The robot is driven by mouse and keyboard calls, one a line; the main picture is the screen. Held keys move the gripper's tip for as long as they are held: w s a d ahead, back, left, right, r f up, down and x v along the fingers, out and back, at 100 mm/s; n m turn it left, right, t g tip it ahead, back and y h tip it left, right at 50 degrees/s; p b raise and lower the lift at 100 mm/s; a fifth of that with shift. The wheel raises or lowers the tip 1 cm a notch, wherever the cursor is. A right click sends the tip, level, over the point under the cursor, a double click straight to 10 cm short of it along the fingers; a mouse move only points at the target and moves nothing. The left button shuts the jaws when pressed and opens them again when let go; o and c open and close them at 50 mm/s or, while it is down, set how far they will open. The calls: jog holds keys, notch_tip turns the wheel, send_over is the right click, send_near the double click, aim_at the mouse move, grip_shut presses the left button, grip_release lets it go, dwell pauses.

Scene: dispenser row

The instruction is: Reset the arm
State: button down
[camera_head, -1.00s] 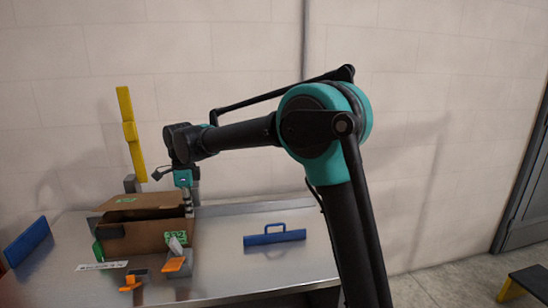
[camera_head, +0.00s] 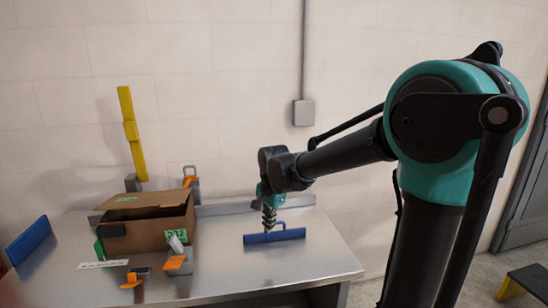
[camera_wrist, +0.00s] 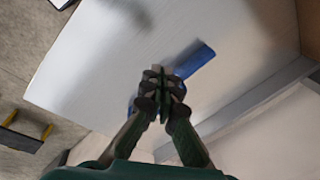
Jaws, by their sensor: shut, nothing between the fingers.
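My gripper (camera_head: 269,219) hangs from the arm over the right part of the metal table (camera_head: 240,272). In the head view it overlaps a blue bar with a handle (camera_head: 285,236), which lies on the table. In the wrist view my gripper (camera_wrist: 158,72) is shut with nothing between its fingertips, and the blue bar (camera_wrist: 195,62) shows just beyond and beside them. Part of the bar is hidden behind the fingers. I cannot tell the exact height of the fingertips above the table.
An open cardboard box (camera_head: 180,222) stands on the table's left half. Orange-and-grey clamps (camera_head: 180,262) sit at its front and an orange-handled one (camera_head: 190,183) behind it. A yellow upright (camera_head: 132,133) rises at the back. A blue panel (camera_head: 28,246) stands far left. Table front right is clear.

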jog(key=s+d+f+n, duration=0.1)
jog(key=s+d+f, duration=0.1)
jog(key=d, duration=0.2)
jog(key=s+d+f+n+t, duration=0.1)
jog(key=s+d, duration=0.2)
jog(key=d, duration=0.2)
jog(key=s+d+f+n, duration=0.2)
jog(key=d, duration=0.2)
jog(key=shift+s+d+f, duration=0.3)
jog(key=shift+s, duration=0.05)
jog(key=s+d+f+n+t, duration=0.1)
jog(key=s+d+f+n, duration=0.3)
jog(key=s+d, duration=0.3)
jog(key=shift+s+d+f+n+h, duration=0.15)
jog(key=shift+s+f+n+h, duration=0.2)
jog(key=shift+s+f, duration=0.55)
